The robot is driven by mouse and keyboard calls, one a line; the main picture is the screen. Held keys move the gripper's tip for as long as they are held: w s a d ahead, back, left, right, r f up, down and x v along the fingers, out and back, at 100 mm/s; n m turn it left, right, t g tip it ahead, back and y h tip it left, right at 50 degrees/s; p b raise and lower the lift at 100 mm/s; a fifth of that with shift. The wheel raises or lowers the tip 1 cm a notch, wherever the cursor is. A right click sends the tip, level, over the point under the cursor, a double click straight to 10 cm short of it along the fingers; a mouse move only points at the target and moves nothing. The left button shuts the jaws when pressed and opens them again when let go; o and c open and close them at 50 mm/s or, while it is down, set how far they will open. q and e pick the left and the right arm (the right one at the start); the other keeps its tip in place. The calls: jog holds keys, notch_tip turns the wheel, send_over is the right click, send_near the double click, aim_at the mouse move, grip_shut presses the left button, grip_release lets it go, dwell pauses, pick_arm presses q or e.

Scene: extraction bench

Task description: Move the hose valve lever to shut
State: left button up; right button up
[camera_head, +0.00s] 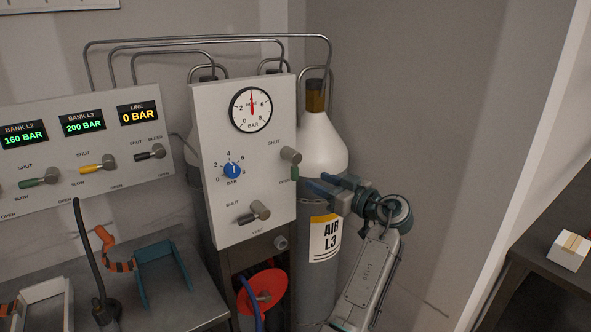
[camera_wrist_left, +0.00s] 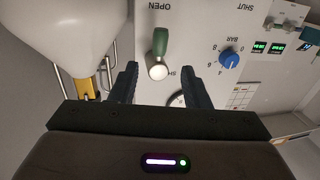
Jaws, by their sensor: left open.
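The hose valve lever (camera_head: 295,172) is on the right side of the upright grey panel (camera_head: 215,130), with a SHUT label above it and an OPEN label below. Its green handle points down to OPEN. In the left wrist view, which is upside down, the green lever (camera_wrist_left: 160,42) with its silver hub lies just beyond and between my fingertips. My left gripper (camera_head: 312,183) is open and empty, right of the panel and close to the lever. It shows in the left wrist view as two dark fingers (camera_wrist_left: 160,82). My right gripper is not in view.
A blue knob (camera_head: 232,171) and a vent lever (camera_head: 254,213) sit on the same panel, below a round gauge (camera_head: 250,109). A white-topped air cylinder (camera_head: 322,145) stands behind my left gripper. A red disc (camera_head: 270,285) is below the panel. A bank panel (camera_head: 70,180) stands left.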

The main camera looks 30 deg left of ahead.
aim_at(298, 172)
pick_arm(q)
jog(key=a+p, duration=0.1)
jog(key=a, duration=0.1)
jog(key=w+a+p, duration=0.1)
jog(key=a, duration=0.2)
jog(key=shift+a+r+p, duration=0.15)
jog(key=shift+r+p, duration=0.05)
jog(key=shift+p, duration=0.1)
jog(key=a, duration=0.1)
jog(key=a+p, duration=0.1)
jog(key=a, duration=0.1)
jog(key=shift+w+a+f+p, duration=0.2)
jog(key=shift+w+p, duration=0.1)
jog(key=shift+w, duration=0.1)
jog(key=shift+a, duration=0.25)
jog(key=shift+w+a+f, duration=0.1)
jog(key=shift+a, duration=0.05)
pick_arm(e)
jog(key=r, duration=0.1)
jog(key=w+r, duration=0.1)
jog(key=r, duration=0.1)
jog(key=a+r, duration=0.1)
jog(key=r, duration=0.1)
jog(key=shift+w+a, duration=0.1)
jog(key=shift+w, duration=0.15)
pick_arm(q)
jog(key=c, duration=0.9)
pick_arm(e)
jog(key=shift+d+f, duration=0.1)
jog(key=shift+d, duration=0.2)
